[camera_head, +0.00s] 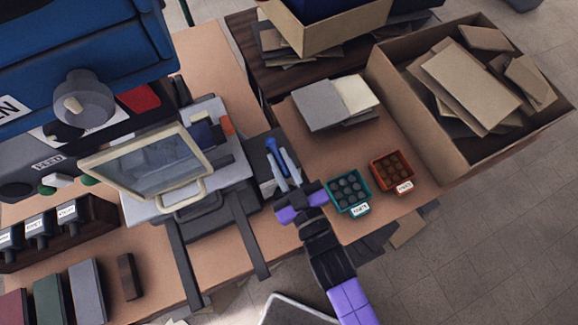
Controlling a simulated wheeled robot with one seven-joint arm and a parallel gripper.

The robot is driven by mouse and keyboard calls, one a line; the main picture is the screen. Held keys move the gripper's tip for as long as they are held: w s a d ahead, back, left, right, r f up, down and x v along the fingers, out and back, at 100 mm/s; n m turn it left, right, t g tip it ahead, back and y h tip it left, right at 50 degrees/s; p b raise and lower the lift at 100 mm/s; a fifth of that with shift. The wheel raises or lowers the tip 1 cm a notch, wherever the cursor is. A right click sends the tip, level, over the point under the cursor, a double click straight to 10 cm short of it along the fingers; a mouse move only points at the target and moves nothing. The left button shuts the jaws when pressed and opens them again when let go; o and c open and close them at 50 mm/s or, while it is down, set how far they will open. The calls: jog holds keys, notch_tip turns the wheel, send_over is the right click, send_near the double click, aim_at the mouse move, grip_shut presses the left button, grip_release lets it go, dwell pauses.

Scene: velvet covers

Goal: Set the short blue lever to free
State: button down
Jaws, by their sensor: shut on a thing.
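The short blue lever (271,146) stands at the right side of the grey machine (228,178), near the middle of the view. My gripper (279,160) reaches it from the lower right, with its pale fingers on either side of the lever, and is shut on it. The lever's upper end shows beyond the fingertips. Its base and any markings for its settings are hidden or too small to read.
A framed clear guard (152,163) covers the machine's front left. A teal bin (348,209) and an orange bin (405,189) stand right of my gripper. A large carton (415,122) with cardboard is at the right. Dark rails (247,235) extend toward the table's front edge.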

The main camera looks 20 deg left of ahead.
jog(key=shift+s+f, duration=0.1)
dwell(0.5)
jog(key=c, duration=1.4)
grip_release()
jog(key=shift+o, duration=0.2)
jog(key=b+v, duration=0.1)
jog(key=v, duration=0.7)
jog(key=shift+a, duration=0.1)
jog(key=s+d+r+m+t+h, duration=0.1)
jog(key=s+d+r+m+h, duration=0.2)
jog(key=d, duration=0.6)
jog(key=s+d+r+m+t+h, duration=0.1)
jog(key=s+d+r+m+h, duration=0.2)
jog(key=s+d+m+h, duration=0.2)
jog(key=s+d+r+m+t+h, duration=0.1)
jog(key=s+d+r+m+h, duration=0.2)
jog(key=s+d, duration=0.5)
jog(key=d+m+h, duration=0.1)
jog(key=d+h, duration=0.1)
jog(key=d, duration=0.3)
jog(key=shift+s+d+h, duration=0.25)
jog(key=shift+s+h, duration=0.05)
jog(key=shift+s, duration=0.05)
